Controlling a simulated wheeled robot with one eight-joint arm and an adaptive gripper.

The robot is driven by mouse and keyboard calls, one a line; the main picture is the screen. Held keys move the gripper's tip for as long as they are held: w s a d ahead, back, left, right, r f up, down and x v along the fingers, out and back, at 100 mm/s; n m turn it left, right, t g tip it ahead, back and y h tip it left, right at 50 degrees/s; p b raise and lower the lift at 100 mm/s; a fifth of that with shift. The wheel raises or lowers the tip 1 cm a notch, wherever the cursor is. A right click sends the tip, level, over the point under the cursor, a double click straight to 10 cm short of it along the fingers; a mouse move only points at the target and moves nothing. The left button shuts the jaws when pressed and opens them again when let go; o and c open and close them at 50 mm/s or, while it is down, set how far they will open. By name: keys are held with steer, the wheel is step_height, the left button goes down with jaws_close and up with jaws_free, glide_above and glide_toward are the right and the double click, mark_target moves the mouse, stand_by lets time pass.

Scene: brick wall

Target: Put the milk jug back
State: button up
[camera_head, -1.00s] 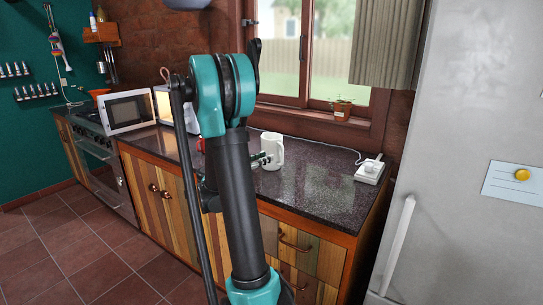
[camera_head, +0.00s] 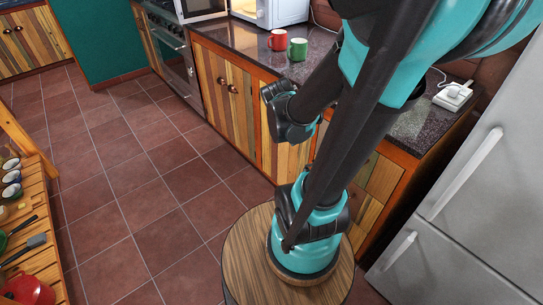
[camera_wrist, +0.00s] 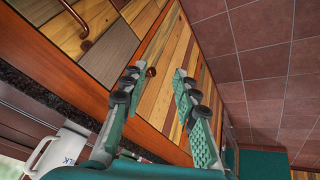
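The white milk jug (camera_wrist: 62,150), with dark lettering on its side, shows at the lower left of the wrist view, on the counter side and partly cut by my gripper's body. In the head view it is not visible; my arm covers that part of the counter. My gripper (camera_wrist: 157,92) is open in the wrist view, with its two green fingers apart and nothing between them. The fingers point over the striped wooden cabinet fronts, and the jug is beside the gripper's base, outside the fingers. The fingers do not show clearly in the head view.
A red mug (camera_head: 277,39) and a green mug (camera_head: 298,49) stand on the dark counter (camera_head: 240,35). A white power strip (camera_head: 453,96) lies near the fridge (camera_head: 480,190). A wooden rack (camera_head: 45,262) with dishes stands at left. The tiled floor (camera_head: 140,170) is clear.

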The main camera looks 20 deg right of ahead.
steer(key=s+a+f+n+y, duration=0.2)
steer(key=s+a+n+y, duration=0.1)
steer(key=a, duration=0.6)
steer(key=shift+s+f+n+y, duration=0.2)
steer(key=shift+s+n+y, duration=0.3)
steer(key=shift+s, duration=0.55)
